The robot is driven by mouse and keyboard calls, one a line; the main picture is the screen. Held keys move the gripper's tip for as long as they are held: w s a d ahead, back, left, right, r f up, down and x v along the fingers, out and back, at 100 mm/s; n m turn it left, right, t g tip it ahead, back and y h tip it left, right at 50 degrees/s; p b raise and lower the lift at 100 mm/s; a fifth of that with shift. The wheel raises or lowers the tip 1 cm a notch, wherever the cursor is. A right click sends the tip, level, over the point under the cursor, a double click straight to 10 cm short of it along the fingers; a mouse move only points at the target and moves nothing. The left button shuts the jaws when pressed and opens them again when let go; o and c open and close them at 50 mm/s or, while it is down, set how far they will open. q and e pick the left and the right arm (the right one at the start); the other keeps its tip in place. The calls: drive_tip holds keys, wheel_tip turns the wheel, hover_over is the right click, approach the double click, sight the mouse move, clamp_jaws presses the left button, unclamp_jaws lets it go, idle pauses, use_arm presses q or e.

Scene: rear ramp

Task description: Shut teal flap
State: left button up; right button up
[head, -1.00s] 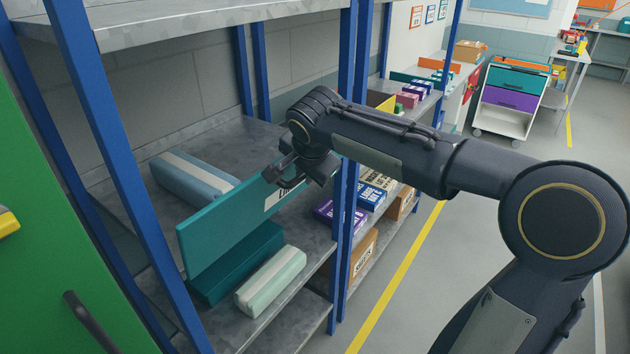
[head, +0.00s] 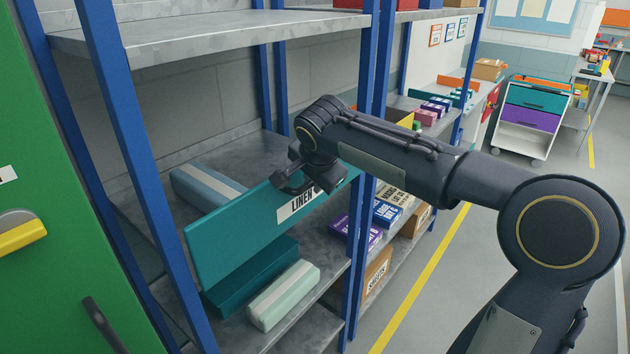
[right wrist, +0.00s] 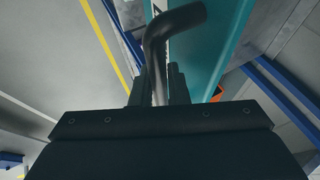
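The teal flap (head: 235,232) is a long panel with a white label reading "LINEN" and more, partly covered. It stands tilted up, open, above a darker teal box (head: 250,272) on the middle shelf. My right gripper (head: 290,184) is at the flap's upper edge, near the label. In the right wrist view a dark bent handle (right wrist: 157,50) beside the flap (right wrist: 208,50) runs between my right fingers (right wrist: 158,92), which look closed on it. The arm and gripper hide the flap's upper edge there. My left gripper is not in view.
A pale green bundle (head: 284,294) lies in front of the box and a blue-grey bundle (head: 203,187) behind the flap. Blue rack posts (head: 362,200) stand close right of the flap. An upper shelf (head: 210,35) hangs above. A green panel (head: 60,240) fills the left.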

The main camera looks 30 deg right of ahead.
drive_tip(key=shift+o, duration=0.7)
drive_tip(key=shift+w+a, duration=0.1)
drive_tip(key=v, duration=0.8)
drive_tip(key=shift+b, duration=0.45)
drive_tip(key=s+a+f+n+y, duration=0.3)
drive_tip(key=s+f+n, duration=0.3)
drive_tip(key=s+f, duration=0.4)
drive_tip(key=s+a+f+n+y, duration=0.3)
drive_tip(key=s+f+n, duration=0.3)
drive_tip(key=s+f, duration=0.4)
drive_tip(key=s+a, duration=0.1)
drive_tip(key=s, duration=0.4)
drive_tip(key=shift+a+n+g, duration=0.3)
drive_tip(key=shift+a, duration=0.05)
